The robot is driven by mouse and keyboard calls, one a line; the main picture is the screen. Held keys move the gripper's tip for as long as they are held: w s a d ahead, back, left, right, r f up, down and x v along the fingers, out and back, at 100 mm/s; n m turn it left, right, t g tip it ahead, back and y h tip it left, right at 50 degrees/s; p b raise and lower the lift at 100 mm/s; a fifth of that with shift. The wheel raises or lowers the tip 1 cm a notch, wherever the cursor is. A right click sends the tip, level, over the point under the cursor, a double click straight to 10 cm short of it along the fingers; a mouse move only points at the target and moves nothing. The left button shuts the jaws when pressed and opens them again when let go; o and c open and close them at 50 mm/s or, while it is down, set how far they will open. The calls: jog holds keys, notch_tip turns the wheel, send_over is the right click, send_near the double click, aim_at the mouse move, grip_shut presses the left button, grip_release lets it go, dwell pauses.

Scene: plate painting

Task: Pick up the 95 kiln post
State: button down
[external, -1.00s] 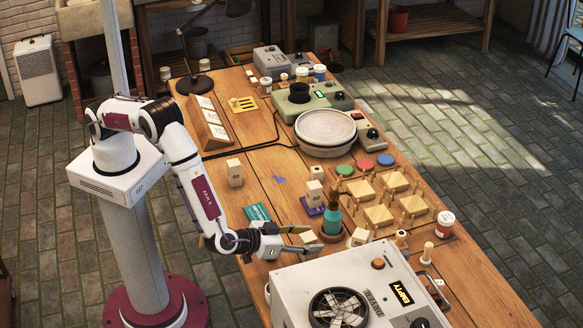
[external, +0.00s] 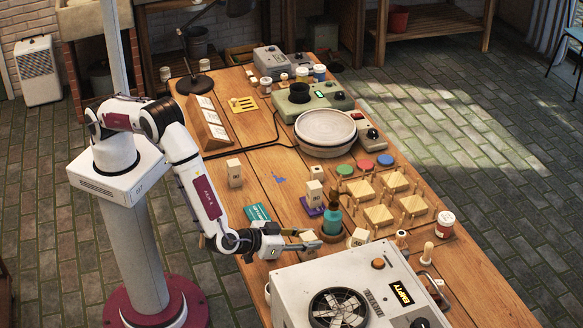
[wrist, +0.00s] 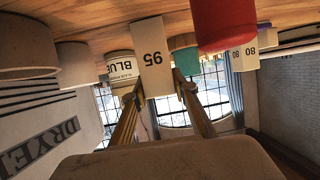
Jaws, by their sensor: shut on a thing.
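The 95 kiln post (wrist: 153,62) is a pale cream block with "95" on its face. In the wrist view, which looks upside down, it stands between my two fingers. My gripper (wrist: 160,88) is shut on the post, with one finger on each side. In the external view my gripper (external: 305,241) is low over the near part of the table, and the post (external: 308,236) shows partly between the fingers. The post looks upright and at table level; I cannot tell whether its base touches the wood.
A teal bottle (external: 333,217) in a round holder stands close right of my gripper. A post marked 80 (external: 358,238) is beyond it. The white dryer (external: 345,285) is close in front. A jar labelled BLUE (wrist: 120,68) is beside the post.

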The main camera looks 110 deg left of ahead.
jog(key=shift+r, duration=0.15)
jog(key=shift+r, duration=4.85)
jog(key=shift+r, duration=0.1)
